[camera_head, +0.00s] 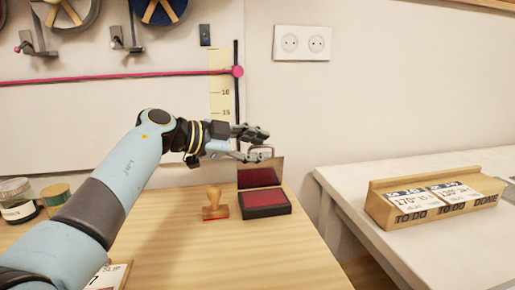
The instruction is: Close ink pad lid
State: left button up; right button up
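The ink pad (265,203) sits on the wooden table, with a dark red pad in a dark base. Its lid (260,176) stands raised at the back edge, roughly upright, its inner side dark red. My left gripper (262,145) is just above the top edge of the lid, its fingers pointing right. The fingers look apart; whether one touches the lid, I cannot tell. My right gripper does not show.
A wooden stamp (214,204) stands just left of the ink pad. Jars (17,201) stand at the far left. A wooden holder with cards (436,200) lies on the white table (430,245) at right. The wooden table (215,255) is clear in front of the pad.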

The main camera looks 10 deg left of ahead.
pick_arm(q)
grip_shut()
dwell(0.4)
jog(key=shift+s+d, duration=0.1)
jog(key=s+m+p, duration=0.1)
jog(key=s+d+f+m+t+p, duration=0.1)
jog(key=s, duration=0.1)
jog(key=s+f+m+t+p, duration=0.1)
jog(key=m, duration=0.1)
jog(key=shift+s+d+p, duration=0.3)
jog(key=shift+s+p, duration=0.1)
jog(key=shift+s+d+f+p, duration=0.15)
jog(key=shift+s+f+p, duration=0.3)
jog(key=shift+s+p, duration=0.1)
